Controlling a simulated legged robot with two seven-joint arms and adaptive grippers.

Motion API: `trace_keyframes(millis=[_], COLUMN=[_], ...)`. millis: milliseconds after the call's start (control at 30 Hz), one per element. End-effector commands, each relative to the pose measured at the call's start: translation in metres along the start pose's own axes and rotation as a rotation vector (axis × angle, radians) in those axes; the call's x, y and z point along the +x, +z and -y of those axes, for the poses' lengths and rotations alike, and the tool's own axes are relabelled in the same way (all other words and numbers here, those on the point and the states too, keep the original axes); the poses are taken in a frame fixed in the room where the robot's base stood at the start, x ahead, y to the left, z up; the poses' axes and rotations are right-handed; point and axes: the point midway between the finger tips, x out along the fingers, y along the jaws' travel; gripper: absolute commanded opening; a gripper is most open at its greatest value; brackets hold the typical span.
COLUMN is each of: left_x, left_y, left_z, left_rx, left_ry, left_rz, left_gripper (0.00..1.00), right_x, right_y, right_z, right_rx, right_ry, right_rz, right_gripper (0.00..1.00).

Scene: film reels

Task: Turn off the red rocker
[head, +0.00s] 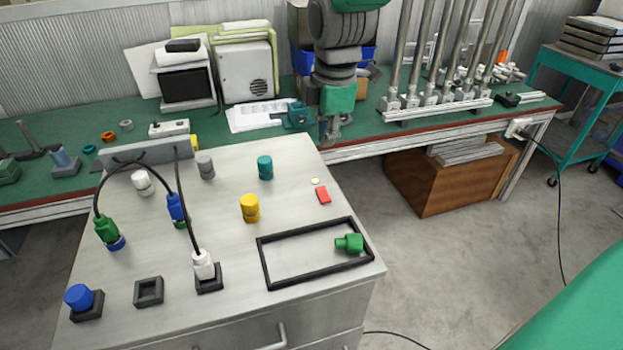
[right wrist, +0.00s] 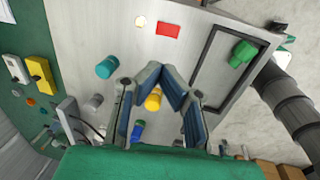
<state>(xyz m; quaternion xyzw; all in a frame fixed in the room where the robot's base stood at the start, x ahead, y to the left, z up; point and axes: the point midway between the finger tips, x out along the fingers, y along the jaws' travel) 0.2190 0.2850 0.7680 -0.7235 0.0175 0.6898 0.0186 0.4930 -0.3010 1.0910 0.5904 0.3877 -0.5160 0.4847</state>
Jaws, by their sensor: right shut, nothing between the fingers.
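The red rocker (head: 323,196) sits on the grey cabinet top near its right edge, with a small pale round lamp (head: 314,181) just behind it. In the right wrist view the rocker (right wrist: 169,29) is at the top, beside the lamp (right wrist: 141,21). I cannot tell from its tilt which side is pressed. My right gripper (head: 330,138) is beyond the far edge of the cabinet, above and behind the rocker and apart from it. Its fingertips (right wrist: 161,72) meet with nothing between them. My left gripper is not in view.
A yellow knob (head: 250,208) and a teal knob (head: 265,167) stand left of the rocker. A black frame (head: 262,262) with a green plug (head: 349,243) lies in front. Cabled plugs stand at left. The top around the rocker is clear. A green workbench (head: 398,126) runs behind.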

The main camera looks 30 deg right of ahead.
Motion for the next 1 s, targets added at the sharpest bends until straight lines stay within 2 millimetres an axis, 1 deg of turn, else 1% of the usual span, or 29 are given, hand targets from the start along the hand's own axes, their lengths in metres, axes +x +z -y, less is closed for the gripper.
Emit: trace_keyframes(millis=[200,267,367,467,700,800,900,1000], left_x=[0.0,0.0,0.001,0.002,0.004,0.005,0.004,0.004], left_y=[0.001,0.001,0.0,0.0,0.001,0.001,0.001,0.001], left_z=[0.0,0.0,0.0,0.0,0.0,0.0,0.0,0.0], left_rx=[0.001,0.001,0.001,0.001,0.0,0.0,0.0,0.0], left_ry=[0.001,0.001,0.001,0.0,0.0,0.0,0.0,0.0], left_rz=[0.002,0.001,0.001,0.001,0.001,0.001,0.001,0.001], left_gripper=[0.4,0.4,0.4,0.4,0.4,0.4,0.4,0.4], right_x=[0.003,0.007,0.019,0.037,0.09,0.11,0.124,0.134], right_y=[-0.004,-0.004,-0.005,-0.006,-0.003,-0.002,-0.001,-0.002], right_z=[-0.002,-0.002,-0.002,-0.001,-0.001,-0.001,-0.001,-0.001], right_rx=[0.0,0.0,0.0,-0.001,0.0,0.001,0.001,0.001], right_ry=[-0.002,-0.004,-0.005,-0.005,-0.005,-0.005,-0.003,-0.003], right_rz=[0.003,0.004,0.006,0.007,0.005,0.004,0.003,0.003], right_gripper=[0.0,0.0,0.0,0.0,0.0,0.0,0.0,0.0])
